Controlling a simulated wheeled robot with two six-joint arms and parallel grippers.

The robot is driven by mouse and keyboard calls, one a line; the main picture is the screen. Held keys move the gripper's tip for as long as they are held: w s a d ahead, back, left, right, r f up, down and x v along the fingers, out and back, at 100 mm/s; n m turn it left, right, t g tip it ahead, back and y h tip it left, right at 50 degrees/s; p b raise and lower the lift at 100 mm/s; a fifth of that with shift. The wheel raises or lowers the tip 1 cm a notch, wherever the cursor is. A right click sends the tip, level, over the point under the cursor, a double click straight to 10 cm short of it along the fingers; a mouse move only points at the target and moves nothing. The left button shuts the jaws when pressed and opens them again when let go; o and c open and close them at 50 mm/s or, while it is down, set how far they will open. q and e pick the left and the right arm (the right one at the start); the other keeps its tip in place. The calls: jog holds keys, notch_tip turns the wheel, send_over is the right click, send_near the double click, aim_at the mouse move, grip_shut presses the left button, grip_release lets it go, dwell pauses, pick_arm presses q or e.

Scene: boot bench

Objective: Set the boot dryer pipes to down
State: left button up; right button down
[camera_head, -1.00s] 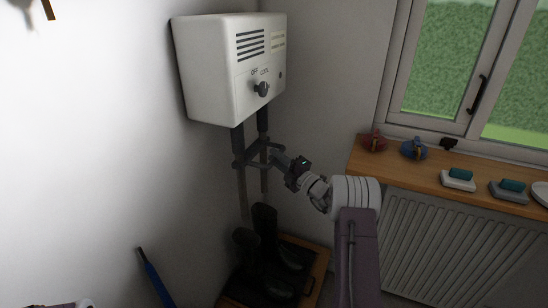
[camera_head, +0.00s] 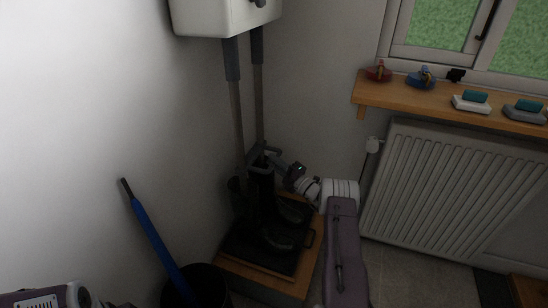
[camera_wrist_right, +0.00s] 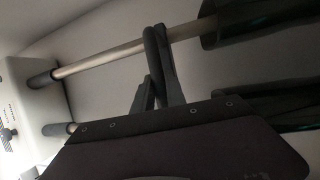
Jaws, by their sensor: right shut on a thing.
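The white boot dryer box (camera_head: 220,15) hangs on the wall; its lower part shows in the head view and it is at the left edge of the wrist view (camera_wrist_right: 22,100). Its two pipes (camera_head: 236,105) run down from it, with grey upper sleeves and long metallic lengths, to a dark crossbar and the boots. My right gripper (camera_head: 265,157) is shut on the crossbar, low on the pipes, just above the boots. The crossbar (camera_wrist_right: 156,65) also shows in the wrist view. The dark boots (camera_head: 288,210) stand below, around the lower pipe ends. My left gripper is out of view.
The boots stand on a dark tray (camera_head: 245,249) on a wooden bench (camera_head: 262,283). A blue-handled tool (camera_head: 155,240) leans in a black bin (camera_head: 205,285) at lower left. A radiator (camera_head: 455,195) and a wooden sill (camera_head: 430,98) with small items are at right.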

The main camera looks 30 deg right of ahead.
jog(key=shift+f+b, duration=0.6)
jog(key=shift+f, duration=0.8)
jog(key=c, duration=1.4)
grip_release()
jog(key=shift+o, duration=0.2)
jog(key=p+v, duration=0.3)
jog(key=v, duration=0.6)
